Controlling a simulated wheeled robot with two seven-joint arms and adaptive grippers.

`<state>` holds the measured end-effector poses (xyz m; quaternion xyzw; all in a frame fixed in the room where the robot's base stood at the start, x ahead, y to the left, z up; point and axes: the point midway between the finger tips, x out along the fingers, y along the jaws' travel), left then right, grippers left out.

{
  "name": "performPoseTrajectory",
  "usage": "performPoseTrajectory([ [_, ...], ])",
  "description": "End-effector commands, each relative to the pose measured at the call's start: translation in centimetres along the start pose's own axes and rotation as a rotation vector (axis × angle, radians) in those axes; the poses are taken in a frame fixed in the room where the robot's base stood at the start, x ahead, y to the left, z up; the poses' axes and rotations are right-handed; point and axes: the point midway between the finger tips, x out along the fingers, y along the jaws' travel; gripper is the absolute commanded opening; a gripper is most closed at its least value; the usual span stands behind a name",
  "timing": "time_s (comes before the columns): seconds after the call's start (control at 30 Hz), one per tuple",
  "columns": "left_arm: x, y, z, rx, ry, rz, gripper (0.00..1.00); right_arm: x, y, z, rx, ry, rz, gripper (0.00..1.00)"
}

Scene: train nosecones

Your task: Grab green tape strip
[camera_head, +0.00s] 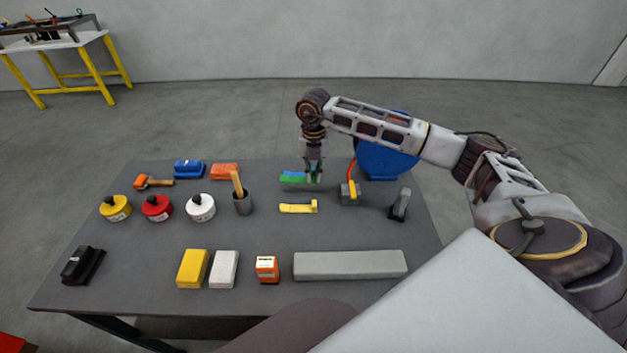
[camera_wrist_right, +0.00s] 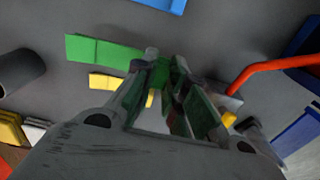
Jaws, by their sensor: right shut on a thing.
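The green tape strip (camera_head: 293,179) is at the back middle of the grey table. My right gripper (camera_head: 314,179) comes down from above and is shut on the strip's right end. In the right wrist view the green strip (camera_wrist_right: 105,51) runs from the upper left into the space between my right gripper's fingers (camera_wrist_right: 170,75). Its far end is partly hidden by the fingers. I cannot tell whether the strip touches the table. My left gripper is not in view.
A cup with a wooden handle (camera_head: 242,204) stands to the left. A long grey block (camera_head: 350,265) lies at the front.

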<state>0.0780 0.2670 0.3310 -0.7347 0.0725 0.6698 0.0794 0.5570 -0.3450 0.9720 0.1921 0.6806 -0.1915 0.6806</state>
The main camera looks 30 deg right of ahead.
Motion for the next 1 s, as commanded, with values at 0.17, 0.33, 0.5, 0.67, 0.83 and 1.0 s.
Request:
performPoseTrajectory([
  [0.17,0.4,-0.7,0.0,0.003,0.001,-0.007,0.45,-2.5,0.0,0.1,0.000,-0.002,0.000,0.01],
  [0.33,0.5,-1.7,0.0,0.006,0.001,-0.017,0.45,-4.2,0.0,0.1,0.000,-0.001,0.000,0.01],
  [0.5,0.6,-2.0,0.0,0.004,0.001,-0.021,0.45,-4.7,0.0,0.0,0.001,0.000,-0.001,0.01],
  [0.67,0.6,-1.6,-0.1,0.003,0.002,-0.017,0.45,-4.8,0.0,0.0,0.001,0.000,-0.001,0.01],
  [0.83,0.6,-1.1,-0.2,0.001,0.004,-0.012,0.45,-4.8,0.0,0.0,0.001,0.000,-0.001,0.01],
  [1.0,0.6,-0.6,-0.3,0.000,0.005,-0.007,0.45,-4.8,0.0,0.0,0.001,0.000,-0.001,0.01],
])
